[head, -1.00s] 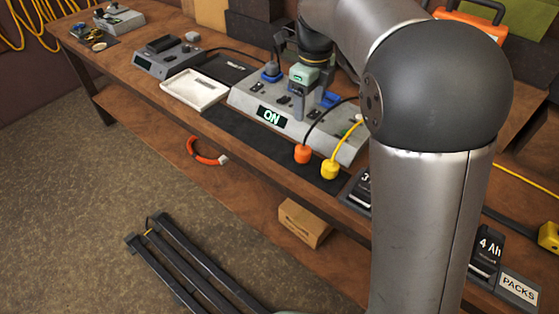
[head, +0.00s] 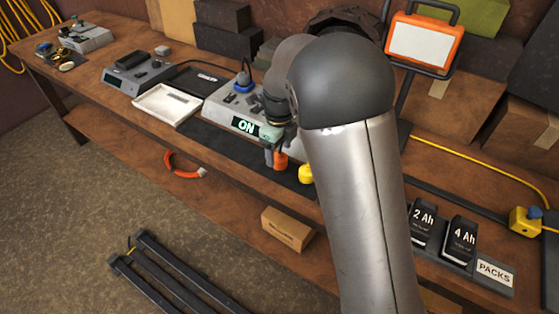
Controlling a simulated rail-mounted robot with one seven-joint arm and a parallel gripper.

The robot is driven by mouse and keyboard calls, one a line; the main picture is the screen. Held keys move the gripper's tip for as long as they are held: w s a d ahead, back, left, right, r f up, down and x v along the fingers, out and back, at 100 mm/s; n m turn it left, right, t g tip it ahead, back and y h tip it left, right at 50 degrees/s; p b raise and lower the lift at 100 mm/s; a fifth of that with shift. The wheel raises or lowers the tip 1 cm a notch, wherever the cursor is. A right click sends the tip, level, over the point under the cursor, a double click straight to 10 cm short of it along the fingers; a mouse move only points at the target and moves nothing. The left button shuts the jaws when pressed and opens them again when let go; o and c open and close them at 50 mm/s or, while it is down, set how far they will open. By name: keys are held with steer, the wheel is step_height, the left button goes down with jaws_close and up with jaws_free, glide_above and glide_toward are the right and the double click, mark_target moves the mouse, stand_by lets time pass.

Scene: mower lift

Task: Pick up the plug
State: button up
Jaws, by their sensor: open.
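An orange plug (head: 281,160) hangs at the front edge of the bench, below the grey box with the ON display (head: 247,126). A yellow plug (head: 306,173) hangs just right of it. A blue plug (head: 243,82) stands upright in the top of the box. My gripper (head: 271,157) points down in front of the box, close beside the orange plug. It is open; a finger shows at the orange plug's left side, and contact cannot be told. My arm hides the box's right part and most of the gripper.
A white tray (head: 168,104) and a grey device (head: 138,74) stand left of the box. Battery packs (head: 459,240) sit at the right front. An orange-framed lamp (head: 425,42) stands behind my arm. A cardboard box (head: 287,229) lies on the lower shelf.

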mark_target(279, 156)
steer(key=shift+w+d+f, duration=0.1)
steer(key=shift+w+f, duration=0.05)
steer(key=shift+f, duration=1.65)
steer(key=c, duration=1.1)
steer(key=shift+r, duration=0.1)
